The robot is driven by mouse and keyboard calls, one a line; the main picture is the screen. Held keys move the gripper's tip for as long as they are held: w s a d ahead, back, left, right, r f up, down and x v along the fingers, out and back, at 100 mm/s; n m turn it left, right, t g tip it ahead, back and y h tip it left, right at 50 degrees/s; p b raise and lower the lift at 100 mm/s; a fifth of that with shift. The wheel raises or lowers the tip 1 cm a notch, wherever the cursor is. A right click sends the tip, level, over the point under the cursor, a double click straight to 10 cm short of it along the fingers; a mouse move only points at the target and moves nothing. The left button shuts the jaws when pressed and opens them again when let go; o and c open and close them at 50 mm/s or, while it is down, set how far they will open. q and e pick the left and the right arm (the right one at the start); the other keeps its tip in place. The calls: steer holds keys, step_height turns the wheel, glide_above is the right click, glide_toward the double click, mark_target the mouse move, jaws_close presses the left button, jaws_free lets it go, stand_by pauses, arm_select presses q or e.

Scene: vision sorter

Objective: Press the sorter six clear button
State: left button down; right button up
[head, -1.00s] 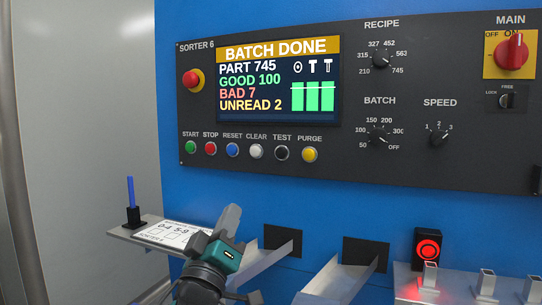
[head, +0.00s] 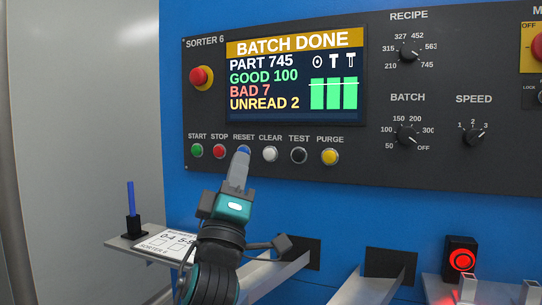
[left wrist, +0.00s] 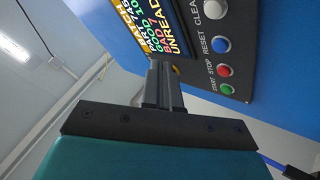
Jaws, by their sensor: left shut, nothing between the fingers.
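The sorter 6 panel (head: 350,185) carries a row of buttons under its screen (head: 294,80). The white CLEAR button (head: 270,154) is between the blue RESET button (head: 243,150) and the black TEST button (head: 299,155). It also shows in the left wrist view (left wrist: 217,10) at the top edge. My left gripper (head: 240,156) is shut and empty, pointing up at the panel. In the head view its tip overlaps the lower part of RESET, left of CLEAR; I cannot tell its gap from the panel. The screen reads BATCH DONE. My right gripper is not in view.
A red stop knob (head: 201,77) is left of the screen. START (head: 197,151), STOP (head: 219,151) and PURGE (head: 330,157) share the button row. Below are a shelf (head: 128,243) with a blue pen (head: 131,197), metal chutes (head: 372,287) and a glowing red lamp (head: 461,260).

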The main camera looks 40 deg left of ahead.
mark_target(269, 154)
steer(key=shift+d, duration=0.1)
arm_select(q)
steer(key=w+a+b, duration=0.2)
steer(key=w, duration=0.6)
steer(key=shift+w+a, duration=0.25)
steer(key=shift+a, duration=0.1)
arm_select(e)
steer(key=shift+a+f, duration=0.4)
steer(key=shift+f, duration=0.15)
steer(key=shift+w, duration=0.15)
arm_select(q)
steer(key=shift+w, duration=0.1)
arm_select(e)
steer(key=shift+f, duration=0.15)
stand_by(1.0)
arm_select(q)
steer(key=shift+w+a, duration=0.1)
steer(key=shift+w, duration=0.2)
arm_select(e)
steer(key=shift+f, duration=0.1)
